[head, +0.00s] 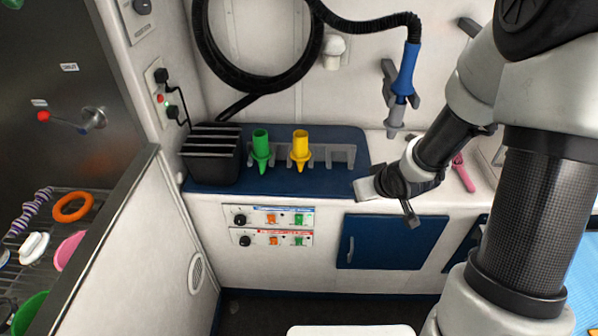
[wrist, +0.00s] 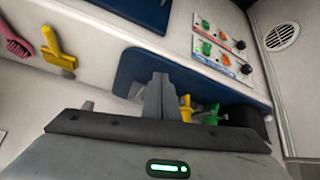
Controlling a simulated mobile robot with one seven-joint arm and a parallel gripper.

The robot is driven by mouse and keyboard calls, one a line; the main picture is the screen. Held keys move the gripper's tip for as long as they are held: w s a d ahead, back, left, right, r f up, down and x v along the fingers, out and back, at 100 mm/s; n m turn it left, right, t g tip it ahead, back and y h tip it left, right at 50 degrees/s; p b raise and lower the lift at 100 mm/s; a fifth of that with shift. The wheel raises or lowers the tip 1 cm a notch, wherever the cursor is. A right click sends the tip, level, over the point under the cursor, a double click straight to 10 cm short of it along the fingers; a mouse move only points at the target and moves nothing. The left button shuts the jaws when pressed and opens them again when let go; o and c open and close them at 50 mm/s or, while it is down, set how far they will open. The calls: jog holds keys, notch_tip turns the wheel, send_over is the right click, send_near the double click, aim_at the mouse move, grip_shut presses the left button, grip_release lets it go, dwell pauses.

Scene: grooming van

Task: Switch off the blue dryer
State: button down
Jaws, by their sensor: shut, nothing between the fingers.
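The blue dryer (head: 405,70) hangs nozzle-down on a grey wall holder, with a black hose rising from it. Two control panels are on the white cabinet front below the counter. The upper panel with a blue label strip (head: 290,209) has a black knob, an orange switch (head: 271,219) and a green switch (head: 298,219). The panels also show at the upper right of the wrist view, where the orange switch (wrist: 226,60) is visible. I cannot tell the switch positions. My gripper (head: 360,189) is shut and empty, right of the panels and apart from them, near the counter edge (wrist: 135,70).
The lower panel with a red label strip (head: 262,231) sits close under the blue one. Green (head: 261,150) and yellow (head: 300,150) nozzles stand in a grey rack beside a black slotted box (head: 212,155). A steel tub wall (head: 105,225) is on the left. The space before the panels is clear.

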aim_at(299, 220)
jog(key=s+a+f+m+t+y+b, duration=0.1)
jog(key=s+a+f+y+b, duration=0.2)
jog(key=a+f, duration=0.5)
jog(key=s+a+f+m+t+y+b, duration=0.2)
jog(key=a+f+y+b, duration=0.3)
jog(key=f, duration=0.9)
jog(key=a+y, duration=0.1)
jog(key=a, duration=0.2)
jog(key=shift+s+f+b, duration=0.25)
jog(key=shift+s+b, duration=0.15)
jog(key=shift+w+d+t, duration=0.1)
jog(key=shift+w+t, duration=0.05)
jog(key=shift+t, duration=0.15)
jog(key=w+f+b, duration=0.1)
jog(key=w+b, duration=0.1)
jog(key=w, duration=0.6)
jog(key=shift+w+d+f, duration=0.15)
jog(key=shift+w+f, duration=0.05)
jog(key=shift+w, duration=0.05)
jog(key=shift+w, duration=0.1)
jog(key=shift+w, duration=0.3)
